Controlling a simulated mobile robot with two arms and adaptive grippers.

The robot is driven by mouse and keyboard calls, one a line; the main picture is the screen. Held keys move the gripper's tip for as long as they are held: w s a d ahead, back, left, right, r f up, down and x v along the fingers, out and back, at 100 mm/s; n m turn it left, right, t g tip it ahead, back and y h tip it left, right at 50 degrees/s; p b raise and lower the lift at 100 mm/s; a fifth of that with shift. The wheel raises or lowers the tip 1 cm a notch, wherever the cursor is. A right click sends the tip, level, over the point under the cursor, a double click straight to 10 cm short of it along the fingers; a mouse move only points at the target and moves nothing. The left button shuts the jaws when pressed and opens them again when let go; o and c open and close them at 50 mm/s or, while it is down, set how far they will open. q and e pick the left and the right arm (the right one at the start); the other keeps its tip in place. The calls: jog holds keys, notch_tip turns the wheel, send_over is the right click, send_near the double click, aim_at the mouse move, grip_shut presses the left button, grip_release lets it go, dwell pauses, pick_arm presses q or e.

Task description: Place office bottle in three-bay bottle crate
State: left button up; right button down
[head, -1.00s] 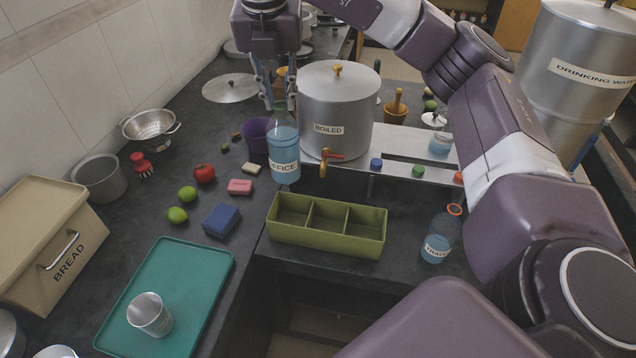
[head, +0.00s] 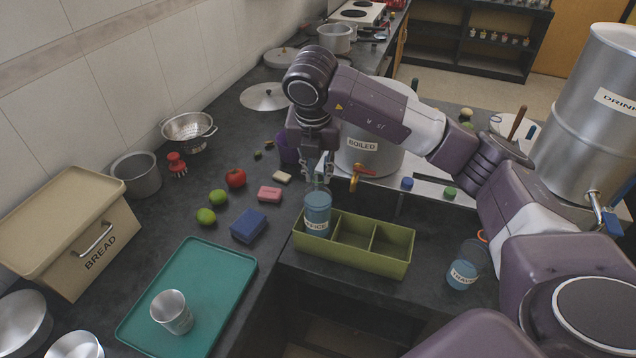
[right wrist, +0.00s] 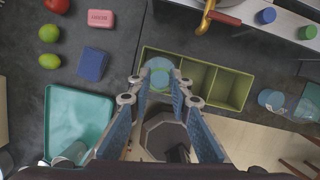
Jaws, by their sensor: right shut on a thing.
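The office bottle (head: 317,210) is blue with a white label and stands upright, held from above by my right gripper (head: 318,172). The bottle is at the left bay of the green three-bay bottle crate (head: 385,265), with its lower part overlapping that bay. I cannot tell whether it touches the crate floor. In the right wrist view, the gripper's fingers (right wrist: 160,104) close around the bottle's top, and the crate (right wrist: 232,90) shows its middle and right bays empty. My left gripper is not in view.
A travel bottle (head: 464,268) stands right of the crate. A blue block (head: 248,226), a pink soap (head: 270,194) and limes lie left of it. A teal tray (head: 215,268) with a steel cup (head: 171,311) is at the front left. The boiled-water canister (head: 368,152) stands behind.

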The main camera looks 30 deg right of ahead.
aim_at(317, 185)
notch_tip(317, 185, down, 4)
jog(key=shift+r+p, duration=0.25)
jog(key=shift+p, duration=0.15)
jog(key=shift+f, duration=0.35)
jog(key=shift+f, duration=0.1)
jog(key=c, duration=1.8)
grip_release()
jog(key=shift+s, duration=0.1)
jog(key=shift+o, duration=0.2)
